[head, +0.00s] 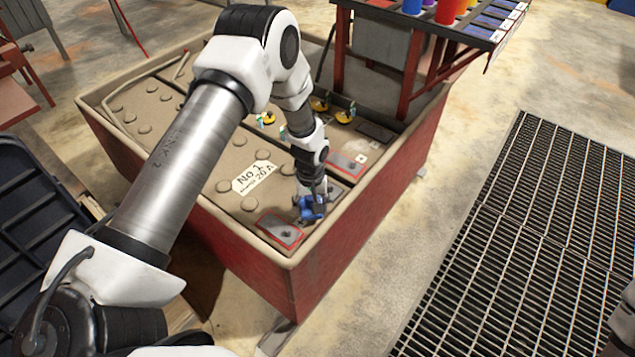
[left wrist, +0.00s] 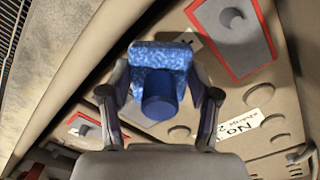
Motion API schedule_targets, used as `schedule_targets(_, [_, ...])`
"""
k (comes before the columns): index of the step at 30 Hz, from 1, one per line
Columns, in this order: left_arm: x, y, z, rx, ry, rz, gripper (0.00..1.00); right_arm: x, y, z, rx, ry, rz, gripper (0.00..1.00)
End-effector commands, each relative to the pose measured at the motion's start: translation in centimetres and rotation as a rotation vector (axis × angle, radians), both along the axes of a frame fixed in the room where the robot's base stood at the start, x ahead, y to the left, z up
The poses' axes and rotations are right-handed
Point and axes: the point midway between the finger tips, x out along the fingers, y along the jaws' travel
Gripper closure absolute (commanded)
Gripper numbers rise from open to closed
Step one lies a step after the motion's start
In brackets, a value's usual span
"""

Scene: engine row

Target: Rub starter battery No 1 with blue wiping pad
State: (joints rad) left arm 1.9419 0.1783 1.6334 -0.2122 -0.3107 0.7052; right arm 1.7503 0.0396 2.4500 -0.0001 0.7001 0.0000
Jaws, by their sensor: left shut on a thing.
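Starter battery No 1 (head: 224,187) lies in a large red box, its top marked with a "No 1" label (head: 254,177). The label also shows in the left wrist view (left wrist: 245,124). My left gripper (head: 313,212) is low over the battery's near right end, close to a red-framed plate (head: 281,231). It is shut on the blue wiping pad (left wrist: 160,62), which has a blue knob-like handle between the fingers. The head view shows only a little of the pad (head: 308,209). I cannot tell if the pad touches the battery top. My right gripper is not in view.
The box's raised tan rim (head: 290,259) runs close around the battery. A second red-framed plate (head: 347,165) and yellow-black round parts (head: 345,117) lie further back. A rack with coloured cups (head: 449,12) stands behind. A floor grating (head: 530,240) lies to the right.

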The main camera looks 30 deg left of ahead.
Motion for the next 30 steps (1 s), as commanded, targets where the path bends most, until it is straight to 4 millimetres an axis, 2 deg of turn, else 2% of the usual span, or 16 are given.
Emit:
schedule_targets(1, [0.0,-0.1,0.9,0.0,0.0,-0.001,0.66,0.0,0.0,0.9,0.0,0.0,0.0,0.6])
schedule_targets(15, [0.2,-0.5,4.9,0.0,0.0,-0.01,0.66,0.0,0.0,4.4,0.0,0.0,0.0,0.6])
schedule_targets(30, [0.2,-0.6,5.0,0.0,0.0,-0.011,0.66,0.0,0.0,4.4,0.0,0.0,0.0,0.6])
